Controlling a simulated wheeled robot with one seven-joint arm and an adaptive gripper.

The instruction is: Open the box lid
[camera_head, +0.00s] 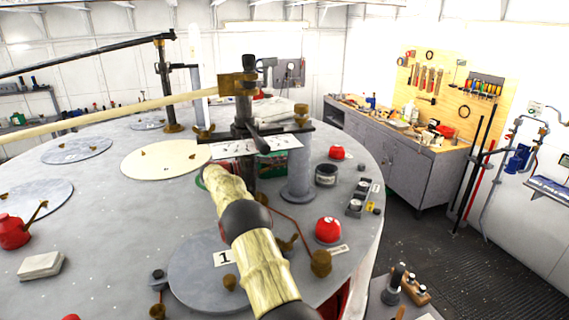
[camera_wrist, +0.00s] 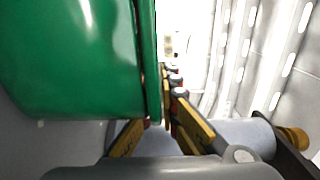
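The green box (camera_head: 283,166) stands on the round grey deck, mostly hidden behind my arm, a dark post and a white sheet. In the wrist view a large, smooth green part of it (camera_wrist: 75,60) fills the upper left, with a thin upright green edge at its right side. My gripper (camera_wrist: 158,125) is open, its two yellow-padded fingers apart. The green edge comes down close to the gap between them; I cannot tell whether it touches a finger. In the head view my forearm hides the gripper. Whether the lid is raised cannot be told.
A dark post with a brass clamp (camera_head: 238,85) stands close beside my arm. A grey cylinder (camera_head: 299,175), a red knob (camera_head: 328,230) and a black jar (camera_head: 326,175) stand to the right. A numbered round plate (camera_head: 205,270) lies in front.

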